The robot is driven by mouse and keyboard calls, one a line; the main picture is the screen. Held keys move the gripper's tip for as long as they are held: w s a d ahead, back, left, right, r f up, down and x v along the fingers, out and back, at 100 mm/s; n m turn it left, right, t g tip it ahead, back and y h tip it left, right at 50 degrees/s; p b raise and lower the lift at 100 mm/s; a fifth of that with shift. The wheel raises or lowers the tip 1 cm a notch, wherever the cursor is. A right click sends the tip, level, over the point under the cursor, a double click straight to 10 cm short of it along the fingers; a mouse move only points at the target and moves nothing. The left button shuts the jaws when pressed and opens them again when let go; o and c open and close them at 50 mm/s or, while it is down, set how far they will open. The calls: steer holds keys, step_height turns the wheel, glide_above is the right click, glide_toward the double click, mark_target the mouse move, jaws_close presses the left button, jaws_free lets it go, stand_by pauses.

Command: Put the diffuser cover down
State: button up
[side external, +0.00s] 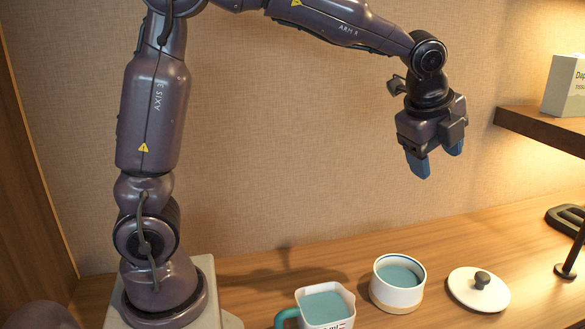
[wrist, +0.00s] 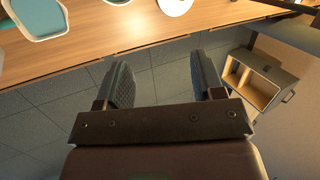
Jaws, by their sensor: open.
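The diffuser cover (side external: 493,293), a round white lid with a grey knob, lies knob up on the wooden table at the right in the side view. A white round edge, apparently the same cover, shows at the top of the wrist view (wrist: 175,5). My gripper (side external: 437,160) hangs in the air well above the table, higher than the cover and to its left in the side view. Its blue fingers are apart with nothing between them, as the wrist view also shows (wrist: 163,78).
A white round pot (side external: 396,296) with teal inside stands open, left of the cover. A square jug (side external: 326,310) with a teal handle stands further left. A shelf (side external: 540,128) bearing a box (side external: 566,86) juts out at right. A dark stand (side external: 566,269) is below it.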

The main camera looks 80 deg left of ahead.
steer(key=s+n+t+h, duration=0.1)
steer(key=s+n, duration=1.5)
steer(key=s, duration=0.7)
steer(key=shift+s+a+h, duration=0.3)
steer(key=shift+a+h, duration=0.05)
steer(key=shift+h, duration=0.05)
